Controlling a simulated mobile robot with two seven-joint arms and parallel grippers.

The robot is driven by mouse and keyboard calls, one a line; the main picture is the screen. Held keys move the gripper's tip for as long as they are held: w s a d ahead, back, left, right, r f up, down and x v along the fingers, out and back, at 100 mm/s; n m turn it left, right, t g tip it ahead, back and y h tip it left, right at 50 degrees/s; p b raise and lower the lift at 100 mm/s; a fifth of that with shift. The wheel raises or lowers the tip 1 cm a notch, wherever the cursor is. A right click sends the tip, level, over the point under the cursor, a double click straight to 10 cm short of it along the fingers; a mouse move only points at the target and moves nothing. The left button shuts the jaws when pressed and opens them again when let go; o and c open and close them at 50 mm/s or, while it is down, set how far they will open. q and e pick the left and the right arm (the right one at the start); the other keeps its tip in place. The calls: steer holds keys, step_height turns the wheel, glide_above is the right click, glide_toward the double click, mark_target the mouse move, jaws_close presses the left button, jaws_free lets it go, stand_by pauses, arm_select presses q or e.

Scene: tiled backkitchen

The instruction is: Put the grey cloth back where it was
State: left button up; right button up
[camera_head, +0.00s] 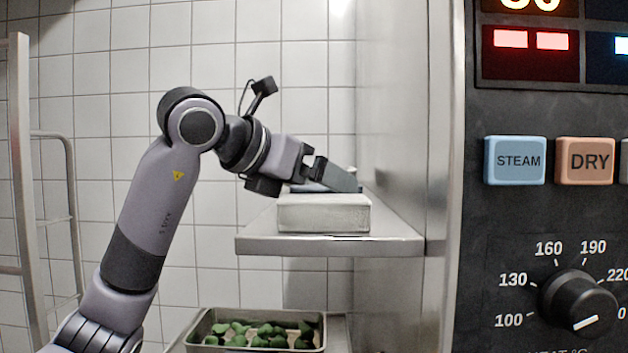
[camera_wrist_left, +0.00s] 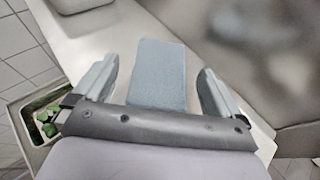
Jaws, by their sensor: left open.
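The grey cloth (camera_wrist_left: 158,75) shows in the left wrist view as a flat blue-grey rectangle. It lies between the two spread fingers of my left gripper (camera_wrist_left: 157,88), with a visible gap on each side. In the head view my left gripper (camera_head: 345,179) reaches right, over the metal shelf (camera_head: 255,245). A thin blue-grey edge, likely the cloth (camera_head: 306,188), shows by the fingers just above a pale block (camera_head: 323,214). Whether the cloth rests on that block is unclear. My right gripper is not in view.
A metal tray (camera_head: 196,330) of green pieces stands below the shelf. A control panel (camera_head: 545,225) with buttons and a dial fills the right side. A metal wall closes the shelf's right end. A rail frame (camera_head: 22,150) stands at the left.

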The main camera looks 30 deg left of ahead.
arm_select(q)
steer(key=b+v, duration=0.1)
steer(key=v, duration=1.1)
